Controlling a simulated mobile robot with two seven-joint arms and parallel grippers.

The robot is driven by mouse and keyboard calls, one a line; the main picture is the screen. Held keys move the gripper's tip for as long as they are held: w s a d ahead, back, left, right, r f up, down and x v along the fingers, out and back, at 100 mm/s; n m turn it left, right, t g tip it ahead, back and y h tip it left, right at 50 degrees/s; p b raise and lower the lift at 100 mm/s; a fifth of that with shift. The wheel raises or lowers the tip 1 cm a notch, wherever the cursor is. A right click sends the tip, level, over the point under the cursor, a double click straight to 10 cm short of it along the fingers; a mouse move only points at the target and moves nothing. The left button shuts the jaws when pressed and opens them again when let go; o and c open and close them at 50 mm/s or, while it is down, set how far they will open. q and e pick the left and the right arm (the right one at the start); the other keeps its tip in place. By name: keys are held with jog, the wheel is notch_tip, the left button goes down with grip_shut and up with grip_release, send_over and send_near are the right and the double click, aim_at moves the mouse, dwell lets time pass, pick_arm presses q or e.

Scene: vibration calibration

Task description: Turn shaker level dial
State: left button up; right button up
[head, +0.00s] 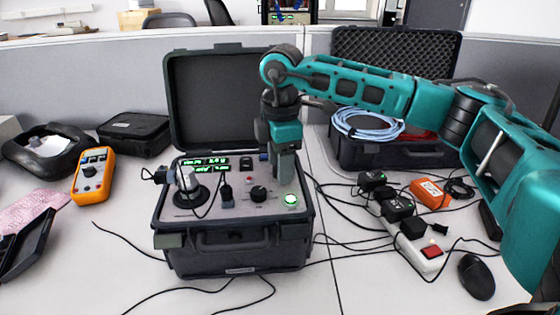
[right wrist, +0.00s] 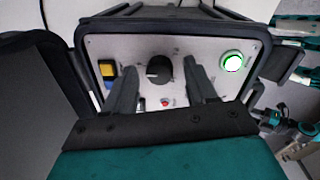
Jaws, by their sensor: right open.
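The shaker is a black open case (head: 240,240) with a grey control panel. Its black level dial (head: 258,193) sits on the panel, left of a lit green button (head: 291,199). In the right wrist view the dial (right wrist: 159,69) shows between the two fingers, with the lit green button (right wrist: 232,63) to the right. My right gripper (head: 286,180) points down over the panel, just right of and behind the dial in the head view. It is open (right wrist: 160,82) and empty; I cannot tell whether the fingers touch the panel. My left gripper is not in view.
The case's raised lid (head: 215,95) stands behind the panel. A round sensor mount (head: 188,188) and cables occupy the panel's left side. An orange multimeter (head: 93,176) lies left. A power strip (head: 425,255), black adapters and a mouse (head: 476,277) lie right.

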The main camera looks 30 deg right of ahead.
jog(key=c, duration=0.7)
grip_shut()
